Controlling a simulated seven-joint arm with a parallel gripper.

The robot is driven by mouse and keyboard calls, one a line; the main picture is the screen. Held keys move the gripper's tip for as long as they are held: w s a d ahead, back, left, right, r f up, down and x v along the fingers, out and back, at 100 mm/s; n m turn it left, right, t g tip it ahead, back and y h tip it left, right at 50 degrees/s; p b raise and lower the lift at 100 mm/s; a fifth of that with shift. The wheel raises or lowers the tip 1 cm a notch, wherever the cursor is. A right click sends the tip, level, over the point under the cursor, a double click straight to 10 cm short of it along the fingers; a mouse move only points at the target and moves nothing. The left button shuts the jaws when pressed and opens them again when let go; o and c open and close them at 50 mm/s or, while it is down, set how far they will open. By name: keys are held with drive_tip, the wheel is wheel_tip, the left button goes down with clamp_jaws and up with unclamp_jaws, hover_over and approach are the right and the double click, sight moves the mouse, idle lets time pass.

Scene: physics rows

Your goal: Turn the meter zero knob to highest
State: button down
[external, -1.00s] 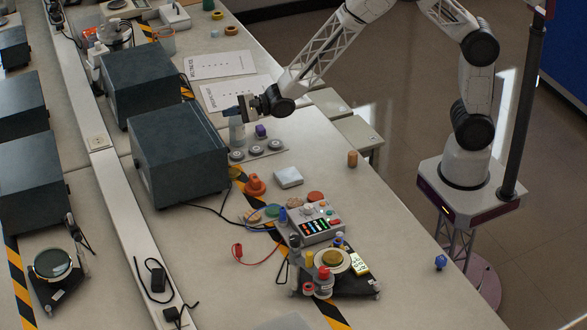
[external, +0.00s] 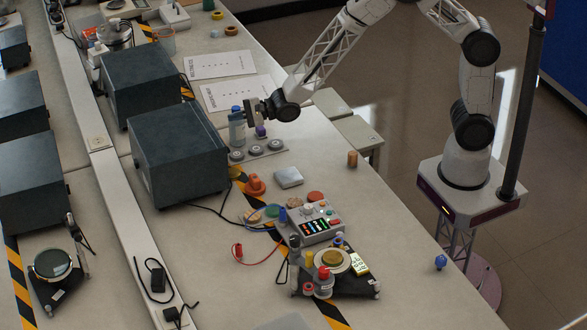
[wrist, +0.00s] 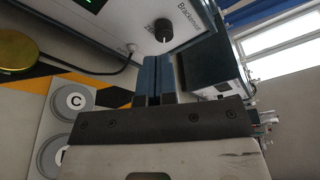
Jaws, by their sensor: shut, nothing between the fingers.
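A black knob (wrist: 163,29) with a pointed edge stands on the pale front panel of a box in the wrist view. Small lettering beside it is too unclear to read fully. My gripper (wrist: 160,58) has its two blue fingers together and empty, just below the knob in the picture; I cannot tell whether they touch it. In the external view, my gripper (external: 240,112) is over the bench beside the large dark box (external: 180,155). The box's panel and the knob are hidden in that view.
A strip with round grey discs (external: 256,150) lies below my gripper, one marked C (wrist: 75,100) in the wrist view. A purple-topped item (external: 261,132) stands close by. Paper sheets (external: 237,93) lie behind. A crowded instrument (external: 316,224) stands nearer the front.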

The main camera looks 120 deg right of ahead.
drive_tip(key=shift+w, duration=0.1)
drive_tip(key=a+x, duration=0.1)
drive_tip(key=x, duration=0.5)
drive_tip(key=shift+w+r, duration=0.5)
drive_tip(key=shift+w, duration=0.05)
drive_tip(key=shift+w+a+r, duration=0.1)
idle(0.6)
drive_tip(key=shift+d+r, duration=0.3)
drive_tip(key=shift+r, duration=0.3)
idle(0.5)
drive_tip(key=shift+w+a+r, duration=0.1)
drive_tip(key=shift+a+r, duration=0.2)
drive_tip(key=shift+a, duration=0.2)
idle(0.4)
